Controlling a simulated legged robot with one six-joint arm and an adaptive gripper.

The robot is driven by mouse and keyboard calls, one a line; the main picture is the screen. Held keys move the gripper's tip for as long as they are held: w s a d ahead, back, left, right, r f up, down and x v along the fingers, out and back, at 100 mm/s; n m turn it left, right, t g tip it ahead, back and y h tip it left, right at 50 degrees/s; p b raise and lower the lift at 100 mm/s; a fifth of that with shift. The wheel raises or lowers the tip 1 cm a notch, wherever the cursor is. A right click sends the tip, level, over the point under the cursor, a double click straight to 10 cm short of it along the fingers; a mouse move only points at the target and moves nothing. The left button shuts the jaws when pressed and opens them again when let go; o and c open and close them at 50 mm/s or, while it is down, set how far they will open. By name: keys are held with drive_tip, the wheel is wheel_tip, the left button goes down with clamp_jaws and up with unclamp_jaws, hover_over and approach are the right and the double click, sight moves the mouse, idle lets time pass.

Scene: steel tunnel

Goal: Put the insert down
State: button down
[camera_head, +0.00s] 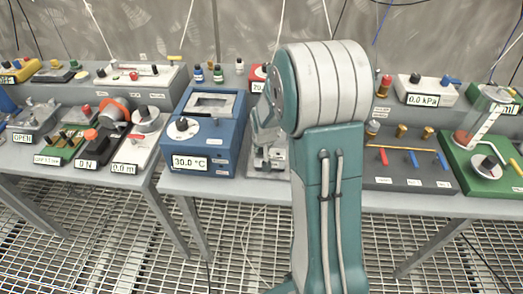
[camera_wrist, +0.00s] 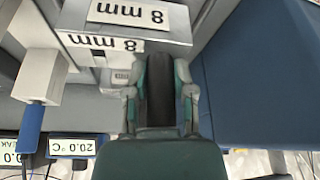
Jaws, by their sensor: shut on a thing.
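My gripper (camera_wrist: 160,78) points up in the wrist view. Its two fingers are on either side of a dark, narrow piece (camera_wrist: 165,75), which I take to be the insert. The gripper is shut on it. Just beyond are grey blocks with "8 mm" labels (camera_wrist: 138,14); the labels appear upside down. I cannot tell whether the insert touches them. In the head view my gripper (camera_head: 265,142) is low over a light grey fixture (camera_head: 268,166), right of the blue 30.0 °C box. My arm partly hides that fixture, and the insert cannot be made out there.
The blue box (camera_head: 205,140) with an opening in its top stands close to the gripper. A dark panel with coloured levers (camera_head: 408,170) and a green station (camera_head: 487,165) stand to the right. Several instruments fill the left table (camera_head: 175,72). The floor is open grating.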

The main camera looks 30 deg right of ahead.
drive_tip(key=shift+f, duration=0.5)
drive_tip(key=shift+a, duration=0.15)
drive_tip(key=shift+c, duration=2.3)
unclamp_jaws()
drive_tip(key=shift+f, duration=0.1)
